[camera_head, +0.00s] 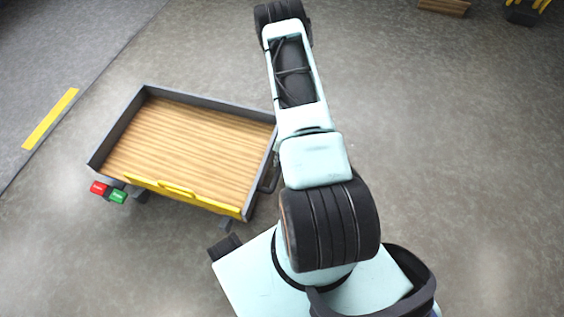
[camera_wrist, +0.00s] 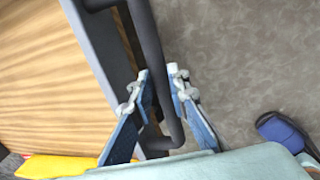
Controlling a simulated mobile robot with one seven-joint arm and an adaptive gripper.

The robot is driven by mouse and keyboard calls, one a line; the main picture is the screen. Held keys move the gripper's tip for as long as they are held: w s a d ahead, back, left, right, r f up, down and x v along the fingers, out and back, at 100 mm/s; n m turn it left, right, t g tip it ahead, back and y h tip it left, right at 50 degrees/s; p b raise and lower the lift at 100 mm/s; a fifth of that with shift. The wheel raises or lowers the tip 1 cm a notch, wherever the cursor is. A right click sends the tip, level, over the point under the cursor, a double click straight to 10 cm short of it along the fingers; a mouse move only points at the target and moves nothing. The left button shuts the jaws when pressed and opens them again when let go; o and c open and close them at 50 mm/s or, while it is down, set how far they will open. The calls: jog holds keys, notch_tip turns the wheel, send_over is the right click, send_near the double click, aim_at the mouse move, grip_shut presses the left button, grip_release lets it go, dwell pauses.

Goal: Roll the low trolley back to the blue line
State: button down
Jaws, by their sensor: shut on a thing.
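The low trolley (camera_head: 216,104) stands left of my arm in the head view. It has an empty wooden deck, a dark grey rim and a yellow front edge. Its dark bar handle (camera_head: 269,181) is on the right side, partly covered by my arm. In the wrist view, my gripper (camera_wrist: 160,73) is shut on the handle (camera_wrist: 149,38), one blue finger on each side of the bar. The trolley's grey rim (camera_wrist: 92,50) runs just left of the fingers. My gripper is hidden by the arm in the head view. No blue line shows in either view.
A red tag (camera_head: 98,188) and a green tag (camera_head: 118,197) are at the trolley's front left corner. A yellow floor strip (camera_head: 50,119) lies farther left. A wooden item (camera_head: 444,7) is at the top right edge. The grey floor on the right is clear.

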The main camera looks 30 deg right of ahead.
jog(key=shift+s+d, duration=0.2)
jog(key=shift+d, duration=0.15)
jog(key=c, duration=1.8)
grip_release()
jog(key=shift+c, duration=0.2)
jog(key=shift+a, duration=0.1)
jog(key=shift+r, duration=0.15)
notch_tip(320, 180, up, 12)
jog(key=s+d, duration=0.1)
jog(key=shift+s+d+f, duration=0.2)
jog(key=shift+s, duration=0.2)
